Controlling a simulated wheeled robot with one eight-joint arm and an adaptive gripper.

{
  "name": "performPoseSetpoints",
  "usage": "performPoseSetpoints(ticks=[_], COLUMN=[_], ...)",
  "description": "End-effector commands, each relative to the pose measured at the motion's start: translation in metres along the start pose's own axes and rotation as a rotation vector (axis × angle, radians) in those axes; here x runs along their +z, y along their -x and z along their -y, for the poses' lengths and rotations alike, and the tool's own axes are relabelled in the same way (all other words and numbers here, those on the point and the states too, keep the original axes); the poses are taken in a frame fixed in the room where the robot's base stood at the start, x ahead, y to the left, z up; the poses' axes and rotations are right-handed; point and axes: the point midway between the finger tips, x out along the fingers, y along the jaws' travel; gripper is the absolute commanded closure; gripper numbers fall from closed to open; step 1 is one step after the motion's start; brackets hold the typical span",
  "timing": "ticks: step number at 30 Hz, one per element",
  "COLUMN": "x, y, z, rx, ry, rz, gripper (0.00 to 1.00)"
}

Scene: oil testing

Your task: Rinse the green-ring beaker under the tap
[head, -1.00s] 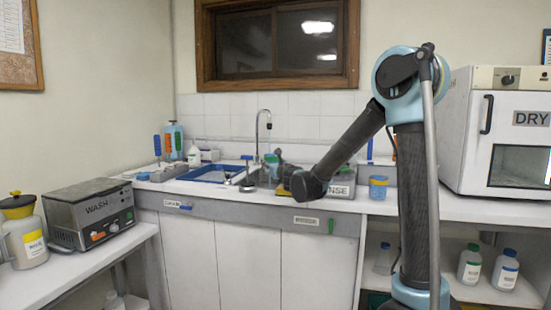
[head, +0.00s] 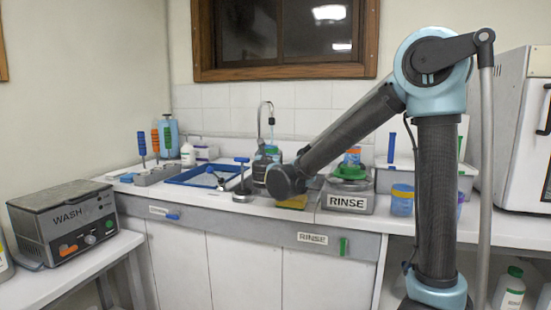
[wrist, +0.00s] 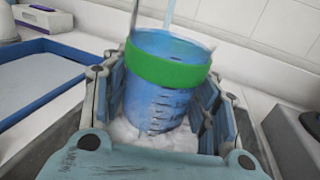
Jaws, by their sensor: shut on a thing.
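The green-ring beaker (wrist: 168,72) is clear with a blue tint and graduation marks, and a broad green band circles it near the rim. In the wrist view it stands nearly upright between the fingers of my gripper (wrist: 165,112), which is shut on it. A pale blue streak (wrist: 169,12), which looks like water, comes down at its rim. In the head view the tap (head: 264,108) arches over the spot where my gripper (head: 266,160) is. There the beaker is small and partly hidden by my gripper and wrist.
White foam (wrist: 150,135) lies below the beaker. A blue tray (head: 205,183) is left of my gripper, with a stand (head: 242,178) in between. The grey RINSE bin (head: 362,207) and a blue cup (head: 402,203) are to the right. The tiled wall is close behind.

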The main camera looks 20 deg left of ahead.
Motion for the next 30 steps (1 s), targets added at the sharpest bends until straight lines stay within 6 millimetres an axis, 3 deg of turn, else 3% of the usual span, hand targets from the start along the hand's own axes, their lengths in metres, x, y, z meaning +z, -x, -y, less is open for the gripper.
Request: performPoseSetpoints(ticks=[12, 30], x=[0.0, 0.001], y=[-0.034, -0.092], z=[0.012, 0.014], rx=[-0.017, -0.017], ry=[0.0, 0.0], rz=[0.0, 0.001], gripper=[0.71, 0.71])
